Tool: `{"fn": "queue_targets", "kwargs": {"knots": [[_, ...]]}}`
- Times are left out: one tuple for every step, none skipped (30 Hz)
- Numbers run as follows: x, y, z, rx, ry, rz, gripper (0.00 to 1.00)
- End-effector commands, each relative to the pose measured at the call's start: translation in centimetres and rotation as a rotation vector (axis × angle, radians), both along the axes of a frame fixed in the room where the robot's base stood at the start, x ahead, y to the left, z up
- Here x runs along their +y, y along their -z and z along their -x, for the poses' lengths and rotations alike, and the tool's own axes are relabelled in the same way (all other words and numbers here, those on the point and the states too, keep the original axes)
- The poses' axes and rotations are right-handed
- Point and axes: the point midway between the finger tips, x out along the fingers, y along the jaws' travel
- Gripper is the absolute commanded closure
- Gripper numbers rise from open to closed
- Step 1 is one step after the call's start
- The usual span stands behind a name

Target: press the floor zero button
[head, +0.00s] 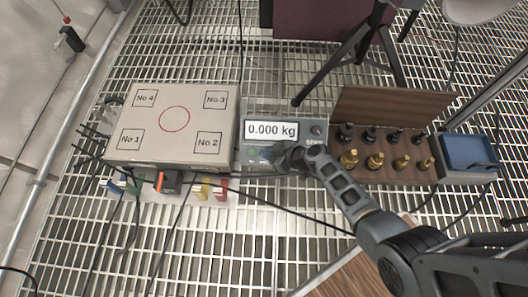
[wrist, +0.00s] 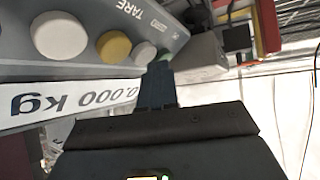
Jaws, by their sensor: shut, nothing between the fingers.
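The scale's readout unit (head: 284,143) shows 0.000 kg on its display (head: 271,130). A green button (head: 251,150) shows at its lower left in the head view. In the wrist view a white button (wrist: 60,35), a yellow button (wrist: 113,47) and a pale button (wrist: 143,53) stand in a row on the unit, with a green one partly behind my fingers. A TARE label is readable; no zero label is. My gripper (head: 288,158) is shut and empty at the unit's lower edge, its tips (wrist: 158,72) close to the pale button. I cannot tell whether they touch it.
The weighing platform (head: 174,118) with numbered squares lies left. A wooden rack with brass and black weights (head: 376,160) and a blue tray (head: 468,151) lie right. A black tripod (head: 350,50) stands behind. Cables cross the grated floor.

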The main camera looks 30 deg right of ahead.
Motion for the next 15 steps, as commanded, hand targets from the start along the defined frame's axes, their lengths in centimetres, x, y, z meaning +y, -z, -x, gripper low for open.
{"fn": "queue_targets", "kwargs": {"knots": [[0.0,0.0,0.0,0.0,0.0,0.0,1.0],[0.0,0.0,0.0,0.0,0.0,0.0,1.0],[0.0,0.0,0.0,0.0,0.0,0.0,1.0],[0.0,0.0,0.0,0.0,0.0,0.0,1.0],[0.0,0.0,0.0,0.0,0.0,0.0,1.0],[0.0,-0.1,0.0,0.0,0.0,0.0,1.0],[0.1,-0.3,0.1,0.0,0.0,0.0,1.0],[0.1,-0.5,0.1,0.0,-0.001,0.001,1.0],[0.2,-0.8,0.3,0.0,-0.001,0.001,1.0],[0.3,-1.0,0.4,0.0,-0.001,0.001,1.0],[0.4,-1.3,0.5,0.0,-0.001,0.001,1.0],[0.5,-1.6,0.7,0.0,-0.001,0.001,1.0],[0.6,-1.8,0.8,0.0,0.0,0.0,1.0],[0.7,-2.1,1.0,0.0,0.0,0.0,1.0],[0.8,-2.4,1.1,0.0,0.0,0.0,1.0]]}}
